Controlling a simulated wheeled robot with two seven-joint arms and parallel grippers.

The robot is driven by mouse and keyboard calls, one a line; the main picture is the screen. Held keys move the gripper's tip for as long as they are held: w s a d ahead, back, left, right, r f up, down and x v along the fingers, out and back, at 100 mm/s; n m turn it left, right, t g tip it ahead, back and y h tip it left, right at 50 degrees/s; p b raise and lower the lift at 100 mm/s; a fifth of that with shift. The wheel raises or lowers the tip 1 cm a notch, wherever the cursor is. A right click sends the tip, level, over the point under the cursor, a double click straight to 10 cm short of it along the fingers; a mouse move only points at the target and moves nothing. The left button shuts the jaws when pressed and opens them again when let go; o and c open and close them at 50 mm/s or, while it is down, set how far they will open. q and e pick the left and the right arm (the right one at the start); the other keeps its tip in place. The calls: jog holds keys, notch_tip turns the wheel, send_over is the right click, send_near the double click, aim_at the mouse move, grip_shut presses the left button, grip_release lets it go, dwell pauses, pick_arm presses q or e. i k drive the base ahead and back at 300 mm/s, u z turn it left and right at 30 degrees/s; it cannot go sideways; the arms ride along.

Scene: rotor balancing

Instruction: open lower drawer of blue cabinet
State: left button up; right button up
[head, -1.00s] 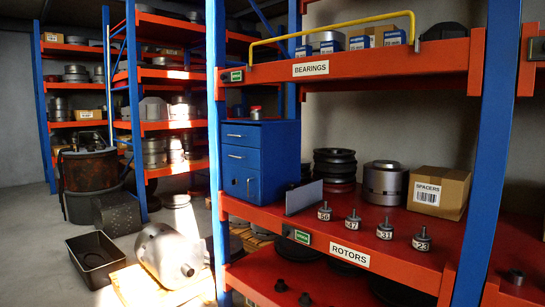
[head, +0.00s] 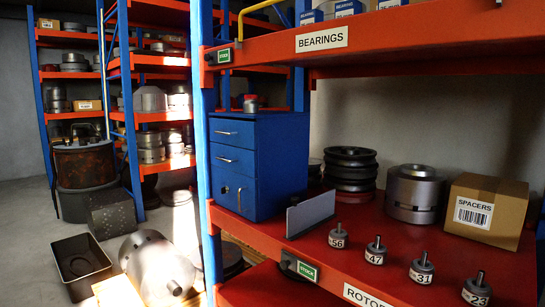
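The blue cabinet (head: 262,165) stands on the red rotors shelf, left of the middle of the head view. Its front faces left and shows a top drawer, a middle drawer and a taller lower drawer (head: 232,190). The lower drawer has a handle (head: 240,200) and a small round lock, and all the drawers look closed. Neither of my grippers is in view.
A grey plate (head: 311,213) stands upright just right of the cabinet's front. Numbered rotors (head: 375,250) line the shelf edge. Black pulleys (head: 350,172), a metal cylinder (head: 413,193) and a spacers box (head: 486,210) stand behind. A blue post (head: 203,150) rises left of the cabinet.

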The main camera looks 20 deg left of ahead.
aim_at(243, 161)
jog(key=u, duration=0.2)
jog(key=i, duration=1.1)
jog(key=u, duration=0.7)
